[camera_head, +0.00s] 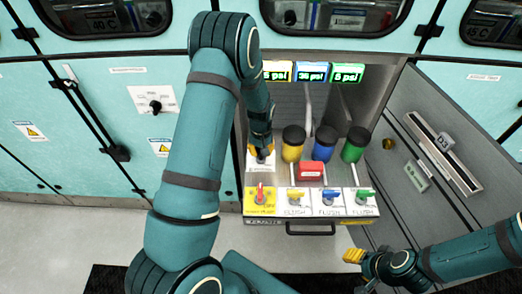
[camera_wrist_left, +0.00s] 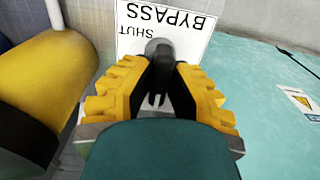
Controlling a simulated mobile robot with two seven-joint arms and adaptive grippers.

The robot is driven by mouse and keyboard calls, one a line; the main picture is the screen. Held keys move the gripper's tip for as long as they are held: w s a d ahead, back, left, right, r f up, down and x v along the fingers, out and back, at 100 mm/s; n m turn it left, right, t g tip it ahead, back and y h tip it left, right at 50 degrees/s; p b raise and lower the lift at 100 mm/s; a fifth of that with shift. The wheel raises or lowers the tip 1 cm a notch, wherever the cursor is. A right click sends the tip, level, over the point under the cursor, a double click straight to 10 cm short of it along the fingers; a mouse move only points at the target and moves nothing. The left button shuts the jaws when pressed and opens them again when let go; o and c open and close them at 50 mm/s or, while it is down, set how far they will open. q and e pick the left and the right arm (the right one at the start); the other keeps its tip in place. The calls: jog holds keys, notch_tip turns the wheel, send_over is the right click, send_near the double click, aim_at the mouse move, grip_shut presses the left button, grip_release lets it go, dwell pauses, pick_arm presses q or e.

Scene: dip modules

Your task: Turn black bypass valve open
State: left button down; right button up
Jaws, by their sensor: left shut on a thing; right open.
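The black bypass valve handle (camera_wrist_left: 158,48) shows in the left wrist view in front of a white plate (camera_wrist_left: 190,28) reading BYPASS and SHUT, upside down there. My left gripper (camera_wrist_left: 157,85) has its yellow fingers closed around the handle. In the head view this left gripper (camera_head: 261,143) reaches down to the black valve (camera_head: 262,157) at the left of the open module, and the fingers and arm partly cover it. My right gripper (camera_head: 353,256) is open and empty at the lower right, apart from the module.
Yellow (camera_head: 293,150), blue (camera_head: 325,152) and green (camera_head: 354,152) black-capped canisters stand right of the valve, behind a red box (camera_head: 310,171). A red-handled valve (camera_head: 260,193) and several flush valves line the front. An open grey door (camera_head: 420,150) bounds the right side.

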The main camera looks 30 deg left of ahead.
pick_arm(q)
jog(key=shift+s, duration=0.1)
jog(key=c, duration=0.9)
grip_release()
jog(key=shift+c, duration=0.2)
jog(key=shift+r, duration=0.45)
notch_tip(320, 180, up, 11)
